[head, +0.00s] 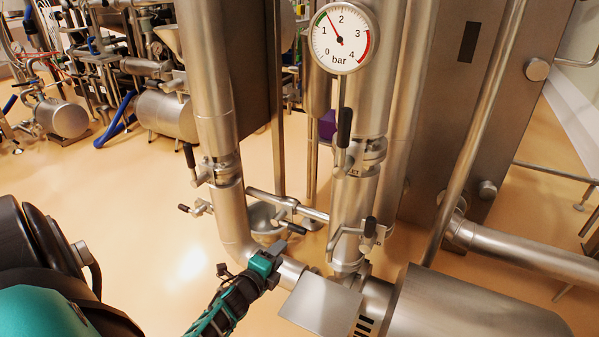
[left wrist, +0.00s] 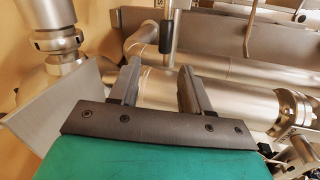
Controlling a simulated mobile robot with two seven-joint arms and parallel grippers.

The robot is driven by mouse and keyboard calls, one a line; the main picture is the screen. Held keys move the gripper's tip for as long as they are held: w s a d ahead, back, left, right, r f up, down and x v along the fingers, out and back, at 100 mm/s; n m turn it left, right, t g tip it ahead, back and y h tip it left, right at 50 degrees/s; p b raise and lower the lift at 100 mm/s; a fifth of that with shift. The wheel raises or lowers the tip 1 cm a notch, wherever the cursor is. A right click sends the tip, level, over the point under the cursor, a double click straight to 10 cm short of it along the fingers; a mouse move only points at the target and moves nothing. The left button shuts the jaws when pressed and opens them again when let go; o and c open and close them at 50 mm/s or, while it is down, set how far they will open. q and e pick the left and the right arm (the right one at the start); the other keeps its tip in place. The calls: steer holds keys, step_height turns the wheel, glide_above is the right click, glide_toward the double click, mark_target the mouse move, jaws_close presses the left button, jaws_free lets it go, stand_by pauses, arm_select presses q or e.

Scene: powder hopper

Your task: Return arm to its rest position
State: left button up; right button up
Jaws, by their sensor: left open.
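My left gripper (head: 279,250) shows low in the middle of the head view, beside the vertical steel pipe (head: 231,215) and above the horizontal pipe at its foot. In the left wrist view its two dark fingers (left wrist: 157,88) stand apart with nothing gripped between them. A steel pipe (left wrist: 155,88) passes behind the fingers; I cannot tell whether they touch it. My right gripper is in neither view.
A round pressure gauge (head: 342,38) sits on the middle pipe. Valve handles with black grips (head: 344,127) stick out from the pipes. A steel motor housing (head: 470,305) lies at lower right. Open floor (head: 130,215) spreads to the left.

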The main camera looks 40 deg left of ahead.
arm_select(q)
steer(key=shift+d, duration=0.1)
steer(key=s+d+r+n+g+h, duration=0.1)
steer(key=s+d+r+n+h, duration=0.2)
steer(key=d, duration=0.6)
steer(key=s+d+r+n+g+h, duration=0.2)
steer(key=s+d+n, duration=0.3)
steer(key=d, duration=0.5)
steer(key=s+d+r+n+g+h, duration=0.1)
steer(key=s+d+r+n+h, duration=0.15)
steer(key=d+n, duration=0.45)
steer(key=s+a+r+m+y+p, duration=0.1)
steer(key=s+r+p, duration=0.2)
steer(key=r+p, duration=1.1)
steer(key=shift+y+p, duration=0.35)
steer(key=shift+p, duration=2.6)
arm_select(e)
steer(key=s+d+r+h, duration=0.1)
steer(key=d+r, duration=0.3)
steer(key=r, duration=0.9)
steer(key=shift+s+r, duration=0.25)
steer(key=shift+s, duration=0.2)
